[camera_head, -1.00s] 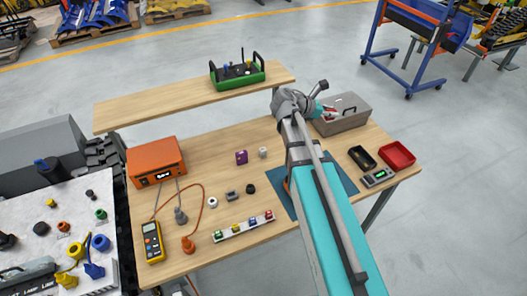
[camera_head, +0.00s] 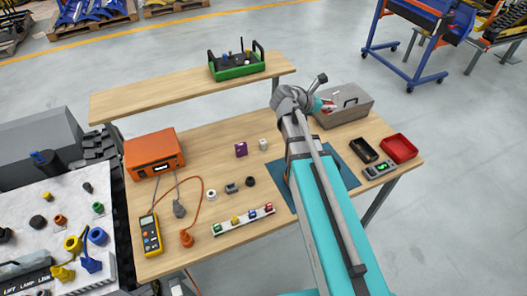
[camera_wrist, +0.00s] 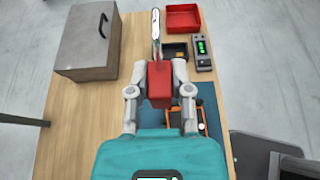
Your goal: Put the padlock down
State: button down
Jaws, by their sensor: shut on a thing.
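The red padlock (camera_wrist: 159,84) with a bright metal shackle is in the middle of the wrist view, its shackle pointing to the top of the picture. My gripper (camera_wrist: 159,92) is shut on its body, one grey finger at each side. The padlock appears held above the wooden bench (camera_wrist: 118,110); the gap beneath it cannot be judged. In the head view, my gripper (camera_head: 319,104) is at the near left of the grey toolbox, and only a little red shows there. A blue mat (camera_wrist: 207,98) lies beyond the right finger, partly hidden.
The grey toolbox (camera_wrist: 88,45) stands left in the wrist view. A black tray (camera_wrist: 176,51), red tray (camera_wrist: 184,18) and meter with a green display (camera_wrist: 202,50) are at upper right. An orange-and-black item (camera_wrist: 199,122) lies on the mat. Bare wood shows between toolbox and gripper.

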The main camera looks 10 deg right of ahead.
jog(key=a+f+n+t+y+b, duration=0.3)
jog(key=a+f+n+t+b, duration=0.1)
jog(key=f+b, duration=0.3)
jog(key=a+f+n+t+y+b, duration=0.4)
jog(key=a+f+n+b, duration=0.1)
jog(key=f+b, duration=0.3)
jog(key=shift+w+f, duration=0.35)
jog(key=shift+f, duration=0.15)
jog(key=shift+a, duration=0.1)
jog(key=b, duration=0.9)
send_over(281, 142)
jog(key=f, duration=0.6)
jog(key=s+f, duration=0.1)
jog(key=f, duration=0.2)
jog(key=shift+w+f+b, duration=0.55)
jog(key=shift+f+b, duration=0.1)
jog(key=shift+b, duration=0.05)
jog(key=shift+s+f+b, duration=0.1)
jog(key=shift+f+b, duration=1.25)
